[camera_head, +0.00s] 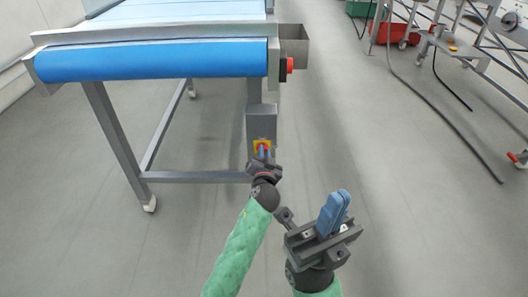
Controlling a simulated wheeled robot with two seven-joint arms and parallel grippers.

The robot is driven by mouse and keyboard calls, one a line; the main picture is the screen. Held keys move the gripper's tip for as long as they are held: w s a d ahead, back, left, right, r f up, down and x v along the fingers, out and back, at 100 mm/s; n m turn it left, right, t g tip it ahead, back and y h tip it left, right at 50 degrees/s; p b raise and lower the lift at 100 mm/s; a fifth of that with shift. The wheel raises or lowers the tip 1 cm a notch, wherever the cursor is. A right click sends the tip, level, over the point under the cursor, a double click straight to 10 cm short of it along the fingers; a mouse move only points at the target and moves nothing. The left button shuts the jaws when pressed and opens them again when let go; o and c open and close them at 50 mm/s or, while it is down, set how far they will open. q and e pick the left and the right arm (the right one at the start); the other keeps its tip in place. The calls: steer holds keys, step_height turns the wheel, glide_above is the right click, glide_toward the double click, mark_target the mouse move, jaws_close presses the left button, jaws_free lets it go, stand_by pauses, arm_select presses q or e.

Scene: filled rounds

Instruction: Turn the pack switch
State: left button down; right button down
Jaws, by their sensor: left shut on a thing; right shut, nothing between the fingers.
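The pack switch (262,142) is a red knob on a yellow plate, on the front of a grey metal box (260,124) fixed to the conveyor's right leg. My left gripper (264,152) has its blue fingertips at the switch and is shut on its knob. The fingers and wrist cover the lower part of the switch, so the knob's exact angle cannot be told. My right gripper (335,208) is shut and empty, its blue fingers together, over the floor to the lower right of the switch.
The conveyor (160,60) has a blue belt and a steel frame. A red button (290,64) and a metal tray (295,45) are on its right side. A dark hose (440,110) lies on the floor at right. The floor between is clear.

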arm_select(q)
steer(key=c, duration=1.5)
jaws_free()
steer(key=shift+o, duration=0.2)
steer(key=shift+s, duration=0.1)
steer(key=s+p, duration=0.1)
steer(key=s, duration=0.6)
steer(key=shift+s, duration=0.3)
